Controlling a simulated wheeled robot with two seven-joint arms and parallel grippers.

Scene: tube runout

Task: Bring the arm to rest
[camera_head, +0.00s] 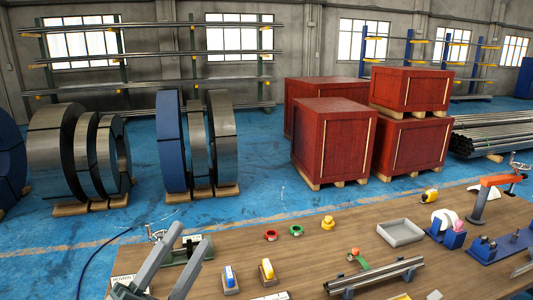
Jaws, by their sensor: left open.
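My left gripper (193,237) shows at the lower left of the head view as two long grey fingers, spread apart. It is open, and I see nothing between the fingers. It is over the left part of the wooden bench (240,250), partly in front of a green and grey bench device (196,250). My right gripper does not show. A long grey metal tube (378,274) lies across supports at the front of the bench, to the right of my left gripper and apart from it.
A grey tray (401,232), a red ring (271,235), a green ring (296,230), and a yellow piece (328,222) are on the bench. An orange-topped stand (482,200) rises at right. Red crates (334,140) and steel coils (60,155) stand on the floor behind.

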